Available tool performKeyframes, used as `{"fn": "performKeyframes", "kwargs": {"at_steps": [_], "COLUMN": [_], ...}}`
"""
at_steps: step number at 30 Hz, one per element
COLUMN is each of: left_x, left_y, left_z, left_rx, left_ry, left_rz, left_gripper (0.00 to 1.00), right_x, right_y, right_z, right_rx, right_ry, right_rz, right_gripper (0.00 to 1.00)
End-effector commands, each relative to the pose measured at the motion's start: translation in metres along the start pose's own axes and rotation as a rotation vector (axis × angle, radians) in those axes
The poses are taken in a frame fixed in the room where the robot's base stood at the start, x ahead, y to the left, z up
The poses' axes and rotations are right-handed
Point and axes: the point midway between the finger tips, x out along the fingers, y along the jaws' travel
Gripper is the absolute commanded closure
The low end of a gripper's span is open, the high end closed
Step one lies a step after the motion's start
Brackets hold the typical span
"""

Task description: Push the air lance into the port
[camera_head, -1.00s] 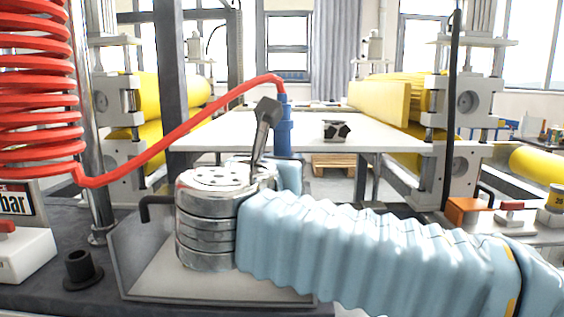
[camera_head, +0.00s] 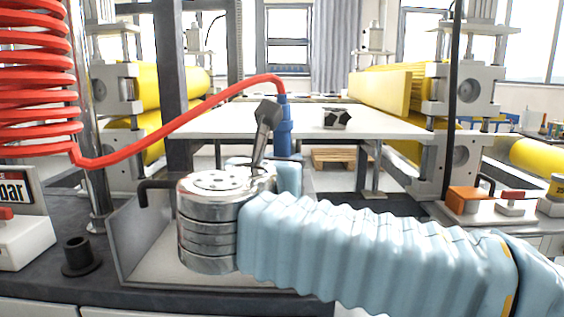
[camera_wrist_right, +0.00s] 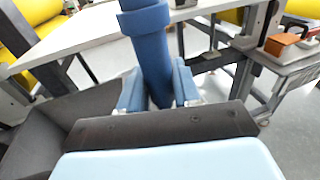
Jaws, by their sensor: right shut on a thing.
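The air lance (camera_head: 284,130) is a blue upright handle with a red coiled hose (camera_head: 180,128) running from its top to the left. My right gripper (camera_wrist_right: 158,92) is shut on the lance, with blue fingers on both sides of it in the right wrist view. In the head view my own wrist partly hides this gripper (camera_head: 286,175). The lance's lower end is hidden in both views. I cannot clearly identify the port; a small metal block with dark faces (camera_head: 337,118) sits on the white table beyond the lance, apart from it in the picture. My left gripper is out of view.
The white table (camera_head: 215,122) lies ahead, mostly bare. Yellow rollers (camera_head: 165,90) in machine frames flank it. A dark bench with a grey tray (camera_head: 142,240) and a black socket (camera_head: 80,257) is at the near left. An orange box (camera_head: 467,196) stands at the right.

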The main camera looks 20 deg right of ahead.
Motion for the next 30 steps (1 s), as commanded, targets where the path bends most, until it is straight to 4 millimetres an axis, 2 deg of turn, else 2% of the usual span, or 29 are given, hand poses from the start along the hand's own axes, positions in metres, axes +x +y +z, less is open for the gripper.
{"fn": "performKeyframes", "kwargs": {"at_steps": [11, 12, 17, 27, 30], "left_x": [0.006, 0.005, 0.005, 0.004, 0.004], "left_y": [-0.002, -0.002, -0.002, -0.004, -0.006], "left_z": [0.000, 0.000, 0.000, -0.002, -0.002], "left_rx": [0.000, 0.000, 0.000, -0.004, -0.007], "left_ry": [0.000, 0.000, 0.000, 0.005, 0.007], "left_rz": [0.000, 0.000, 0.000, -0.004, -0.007], "left_gripper": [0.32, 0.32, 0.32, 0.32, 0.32], "right_x": [0.001, 0.000, 0.000, 0.001, -0.011], "right_y": [0.000, 0.000, 0.000, 0.000, 0.001], "right_z": [-0.010, -0.009, -0.009, -0.009, -0.009], "right_rx": [0.001, 0.001, 0.001, 0.000, 0.000], "right_ry": [-0.001, -0.001, -0.001, 0.001, 0.000], "right_rz": [0.000, 0.000, 0.000, 0.000, 0.003], "right_gripper": [1.00, 0.62, 0.38, 0.38, 0.38]}}
